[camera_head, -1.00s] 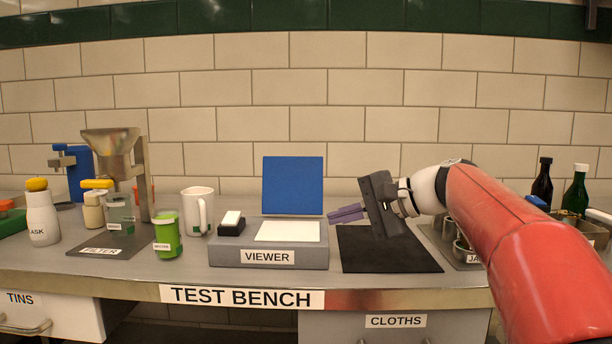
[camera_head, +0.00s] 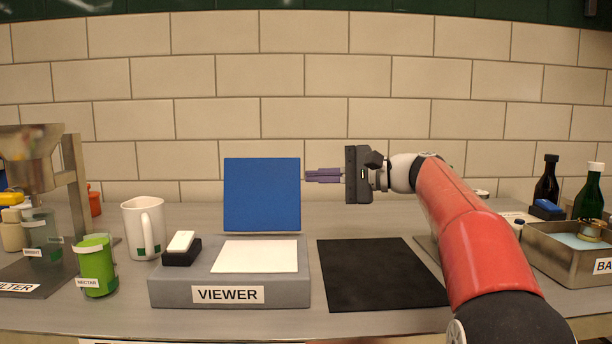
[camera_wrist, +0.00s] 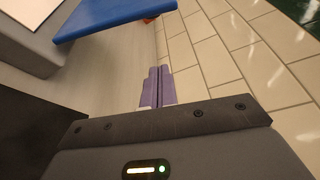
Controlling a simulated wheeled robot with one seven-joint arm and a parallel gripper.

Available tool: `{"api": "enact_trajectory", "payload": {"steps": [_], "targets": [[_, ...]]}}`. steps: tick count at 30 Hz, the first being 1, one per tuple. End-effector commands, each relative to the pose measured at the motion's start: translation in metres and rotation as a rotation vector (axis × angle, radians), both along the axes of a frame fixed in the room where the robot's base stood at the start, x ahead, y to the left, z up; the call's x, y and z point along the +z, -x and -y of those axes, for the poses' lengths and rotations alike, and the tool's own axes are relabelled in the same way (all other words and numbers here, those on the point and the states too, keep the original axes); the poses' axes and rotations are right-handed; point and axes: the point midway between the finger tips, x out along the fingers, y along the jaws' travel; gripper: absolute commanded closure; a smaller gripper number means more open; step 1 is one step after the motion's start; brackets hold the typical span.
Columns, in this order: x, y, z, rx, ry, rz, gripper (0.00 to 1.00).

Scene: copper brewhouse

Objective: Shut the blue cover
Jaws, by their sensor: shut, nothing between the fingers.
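The blue cover (camera_head: 262,194) stands upright, open, at the back edge of the grey viewer box (camera_head: 230,272). The box's white top panel (camera_head: 255,256) is uncovered. My gripper (camera_head: 307,176) is shut and empty, its purple fingers pointing left. In the head view the fingertips are right beside the cover's right edge, near its upper part; I cannot tell whether they touch. In the wrist view the blue cover (camera_wrist: 110,16) is at the top left, and the shut fingers (camera_wrist: 158,72) lie to its right with a visible gap.
A white block on a black holder (camera_head: 181,249) sits at the viewer's left. A white mug (camera_head: 143,228) and a green nectar jar (camera_head: 95,266) stand further left. A black mat (camera_head: 378,274) lies at right, with a metal basin (camera_head: 565,250) and bottles beyond.

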Motion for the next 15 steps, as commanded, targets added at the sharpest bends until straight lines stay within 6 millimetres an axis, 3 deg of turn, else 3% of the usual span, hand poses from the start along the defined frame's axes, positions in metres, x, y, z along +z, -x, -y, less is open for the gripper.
{"api": "enact_trajectory", "payload": {"steps": [12, 15], "targets": [[-0.008, -0.03, -0.083, 0.005, 0.001, -0.002, 1.0], [-0.004, -0.013, -0.081, -0.001, 0.002, 0.001, 1.0]]}}
